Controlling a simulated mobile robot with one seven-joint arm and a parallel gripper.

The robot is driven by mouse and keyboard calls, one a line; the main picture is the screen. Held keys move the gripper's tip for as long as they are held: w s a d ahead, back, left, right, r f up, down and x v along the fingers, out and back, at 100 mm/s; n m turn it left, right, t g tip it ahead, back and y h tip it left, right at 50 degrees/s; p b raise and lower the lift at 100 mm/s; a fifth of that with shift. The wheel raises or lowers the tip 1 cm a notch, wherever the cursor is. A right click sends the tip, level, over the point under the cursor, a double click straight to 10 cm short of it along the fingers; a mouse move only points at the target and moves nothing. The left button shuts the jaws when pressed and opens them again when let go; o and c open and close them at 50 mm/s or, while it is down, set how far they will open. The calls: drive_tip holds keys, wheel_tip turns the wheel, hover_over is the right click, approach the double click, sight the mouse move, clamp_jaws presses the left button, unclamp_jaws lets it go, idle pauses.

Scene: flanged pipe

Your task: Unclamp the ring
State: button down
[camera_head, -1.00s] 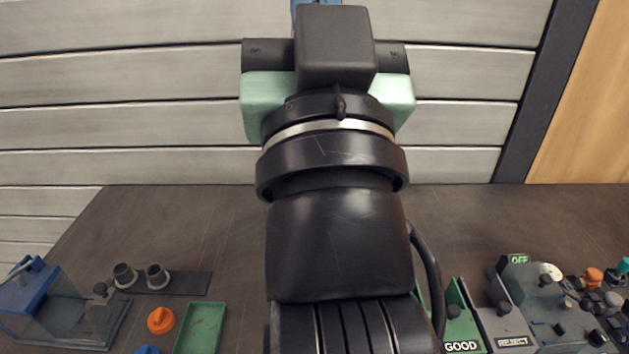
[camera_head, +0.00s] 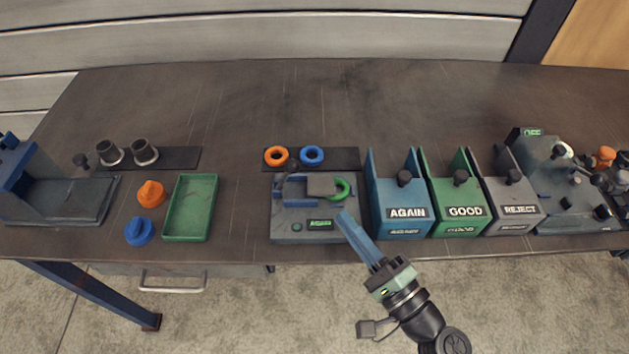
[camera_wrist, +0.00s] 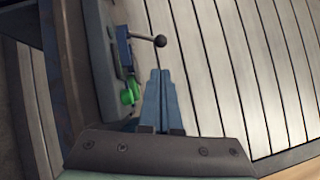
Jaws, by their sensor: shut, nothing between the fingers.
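A green ring (camera_head: 342,189) sits at the right side of a grey clamp fixture (camera_head: 287,228) near the table's front edge. Part of the ring shows in the wrist view (camera_wrist: 128,96), against the fixture. In the wrist view, a lever with a dark ball knob (camera_wrist: 160,41) sticks out from the fixture. My gripper (camera_head: 343,217) has its long blue fingers together and empty, just in front of the fixture's right side. It also shows in the wrist view (camera_wrist: 160,74). Whether the fingers touch the fixture is unclear.
AGAIN (camera_head: 405,232), GOOD (camera_head: 465,231) and REJECT (camera_head: 518,229) bins stand right. A green tray (camera_head: 190,208) lies left. The table's back half is clear.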

sight(297, 165)
drive_tip(key=shift+w, duration=0.1)
drive_tip(key=p+x, duration=0.1)
drive_tip(key=x, duration=0.9)
drive_tip(key=shift+a+r+n+g+p, duration=0.3)
drive_tip(key=shift+n+g+p, duration=0.1)
drive_tip(key=shift+n+p, duration=0.15)
drive_tip(key=shift+a+r+n+g+p, duration=0.5)
drive_tip(key=shift+r+n+p, duration=0.15)
drive_tip(key=shift+p, duration=0.15)
drive_tip(key=shift+a+r+n+g+h+p, duration=0.55)
drive_tip(key=shift+a+n+p, duration=0.4)
drive_tip(key=shift+p, duration=0.3)
drive_tip(key=a+n+h+p, duration=0.1)
drive_tip(key=a+n+g+h+p, duration=0.1)
drive_tip(key=shift+a+r+p, duration=0.1)
drive_tip(key=shift+r+p, duration=0.2)
drive_tip(key=shift+a+f+n+p, duration=0.15)
drive_tip(key=shift+a+n+p, duration=0.2)
drive_tip(key=shift+a, duration=0.6)
